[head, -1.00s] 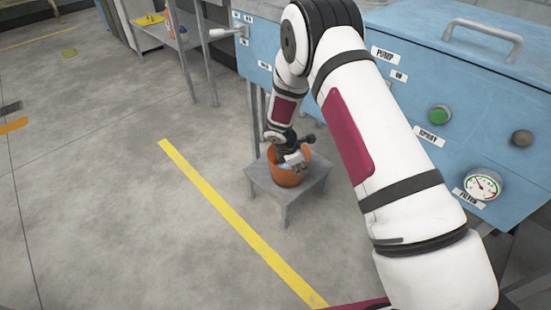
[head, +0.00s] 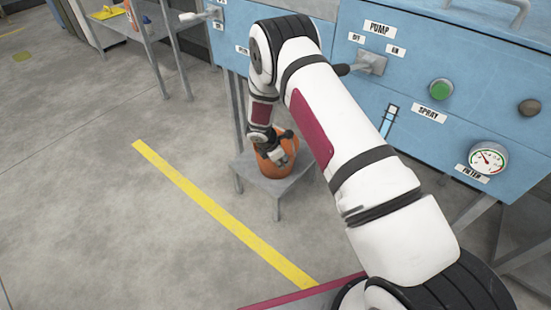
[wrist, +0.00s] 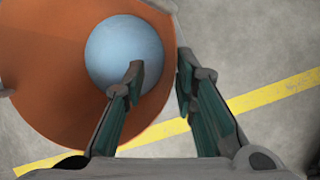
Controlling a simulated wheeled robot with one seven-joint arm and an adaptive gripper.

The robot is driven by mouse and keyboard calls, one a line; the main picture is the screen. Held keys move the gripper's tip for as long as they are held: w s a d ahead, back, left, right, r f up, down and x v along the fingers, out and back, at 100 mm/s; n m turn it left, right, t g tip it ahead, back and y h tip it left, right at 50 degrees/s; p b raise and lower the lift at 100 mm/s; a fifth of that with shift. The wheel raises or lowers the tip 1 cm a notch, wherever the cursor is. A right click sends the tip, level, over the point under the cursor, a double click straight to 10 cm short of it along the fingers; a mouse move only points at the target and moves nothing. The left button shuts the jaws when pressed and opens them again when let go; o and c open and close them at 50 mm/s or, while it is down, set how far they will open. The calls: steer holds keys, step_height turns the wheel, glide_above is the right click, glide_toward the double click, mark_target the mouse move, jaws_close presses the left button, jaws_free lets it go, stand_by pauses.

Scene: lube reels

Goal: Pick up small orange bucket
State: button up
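The small orange bucket (head: 291,150) stands upright on a low grey stool (head: 250,178) in front of the blue machine. In the wrist view the bucket (wrist: 45,65) fills the upper left, with a pale blue round surface (wrist: 115,45) inside it. My gripper (head: 278,158) is at the bucket's rim, pointing down. In the wrist view my gripper (wrist: 160,72) has a gap between its fingers. The left finger is over the bucket's inside and the right finger is just outside its wall. The fingertips' contact with the wall cannot be made out.
The blue machine (head: 350,100), with a green button (head: 441,90) and a gauge (head: 488,158), stands behind and right of the stool. A grey table (head: 160,27) is at the upper left. The floor left of the yellow line (head: 215,207) is clear.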

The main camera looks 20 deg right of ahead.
mark_target(285, 166)
steer(key=shift+s+b+x, duration=0.15)
steer(key=shift+b+x, duration=0.55)
steer(key=shift+x, duration=0.65)
steer(key=shift+s+b+x, duration=0.1)
steer(key=shift+b+x, duration=0.6)
steer(key=shift+x, duration=0.7)
steer(key=shift+d+r, duration=0.1)
jaws_close()
steer(key=shift+w, duration=0.1)
